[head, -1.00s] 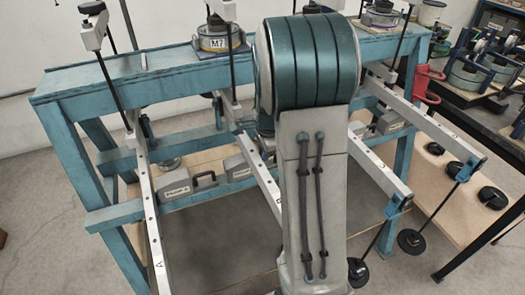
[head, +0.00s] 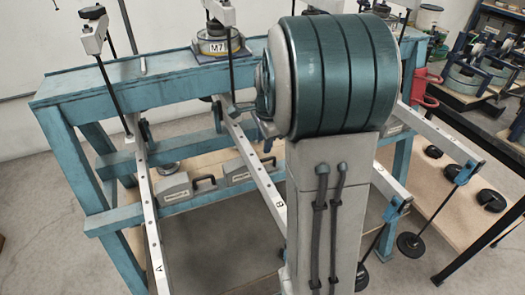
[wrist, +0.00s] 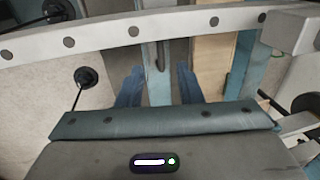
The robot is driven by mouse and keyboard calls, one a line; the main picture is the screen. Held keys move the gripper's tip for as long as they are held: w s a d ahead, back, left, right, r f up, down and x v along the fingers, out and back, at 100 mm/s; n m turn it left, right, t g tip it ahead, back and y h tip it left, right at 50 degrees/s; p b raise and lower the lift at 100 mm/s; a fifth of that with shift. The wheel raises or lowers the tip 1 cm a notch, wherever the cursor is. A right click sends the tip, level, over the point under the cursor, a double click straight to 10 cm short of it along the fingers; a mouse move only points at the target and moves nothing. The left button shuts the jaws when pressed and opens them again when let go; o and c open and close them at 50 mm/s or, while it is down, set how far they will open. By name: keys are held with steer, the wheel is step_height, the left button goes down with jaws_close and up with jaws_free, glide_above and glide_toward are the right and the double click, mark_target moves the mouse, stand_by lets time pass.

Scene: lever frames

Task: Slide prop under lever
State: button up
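Long pale lever beams run forward from the blue frame in the head view: lever A (head: 155,232) at left, lever B (head: 262,180) in the middle, and another (head: 440,140) at right. A grey prop block with a black handle (head: 174,189) sits between levers A and B. A second similar prop (head: 238,173) sits beside it, close to lever B. Their labels are too small to read surely. My gripper (wrist: 158,86) shows two blue fingers apart with nothing seen between them. A lever beam (wrist: 134,31) crosses beyond them. The head view hides my gripper behind my arm.
The blue frame (head: 130,73) carries an instrument marked M7 (head: 217,44). Black discs (head: 410,245) hang from rods at the right levers' ends. Loose black weights (head: 491,200) lie on the board at right.

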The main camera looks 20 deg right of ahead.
step_height(320, 180, up, 6)
steer(key=s, duration=0.1)
steer(key=shift+s+a, duration=0.15)
stand_by(0.5)
steer(key=s+a+f+n, duration=0.1)
steer(key=s+a+n, duration=0.5)
steer(key=s+n, duration=0.3)
steer(key=s+a+f+n, duration=0.1)
steer(key=s+a+n, duration=0.5)
steer(key=s+n, duration=0.3)
steer(key=shift+s+f+t, duration=0.25)
steer(key=shift+f+t, duration=0.05)
steer(key=shift+f, duration=0.05)
steer(key=shift+a, duration=0.1)
